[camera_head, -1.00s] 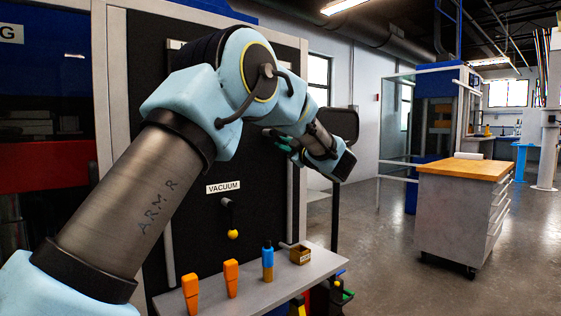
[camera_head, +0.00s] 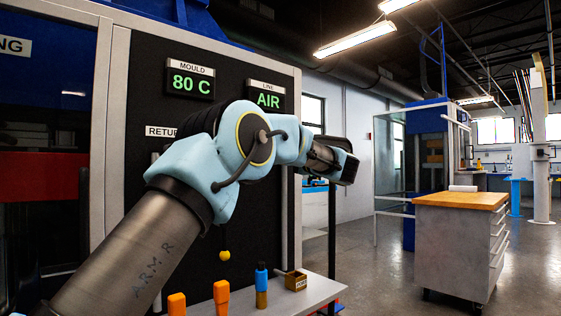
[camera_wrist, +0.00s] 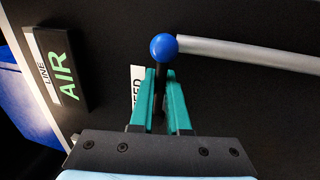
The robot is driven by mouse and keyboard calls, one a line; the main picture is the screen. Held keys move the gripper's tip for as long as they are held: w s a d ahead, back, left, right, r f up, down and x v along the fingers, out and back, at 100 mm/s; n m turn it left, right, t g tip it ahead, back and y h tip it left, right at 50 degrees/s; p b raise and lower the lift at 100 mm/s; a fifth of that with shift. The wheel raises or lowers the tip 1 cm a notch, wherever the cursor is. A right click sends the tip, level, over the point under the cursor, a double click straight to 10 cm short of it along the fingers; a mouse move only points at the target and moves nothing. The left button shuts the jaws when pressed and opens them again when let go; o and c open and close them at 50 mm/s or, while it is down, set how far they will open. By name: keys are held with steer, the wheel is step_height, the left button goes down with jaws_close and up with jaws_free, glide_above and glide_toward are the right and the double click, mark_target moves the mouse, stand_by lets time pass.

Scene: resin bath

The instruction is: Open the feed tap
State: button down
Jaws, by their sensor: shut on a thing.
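In the wrist view the feed tap shows as a short black lever (camera_wrist: 161,78) with a blue ball knob (camera_wrist: 163,47) at its end. My gripper (camera_wrist: 161,76) has its two teal fingers closed around the black lever, just below the knob. A white label (camera_wrist: 137,82) beside the lever ends in "EED"; the rest is hidden by a finger. In the head view my arm hides the tap and the gripper fingers.
The dark panel carries a "MOULD 80 C" display (camera_head: 190,80) and a "LINE AIR" display (camera_head: 267,99). A grey pipe (camera_wrist: 250,54) runs right from near the knob.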

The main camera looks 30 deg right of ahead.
steer(key=shift+r, duration=0.1)
stand_by(0.4)
steer(key=c, duration=0.9)
jaws_free()
steer(key=v, duration=1)
steer(key=shift+s+b, duration=0.4)
steer(key=shift+d, duration=0.1)
steer(key=shift+s, duration=0.1)
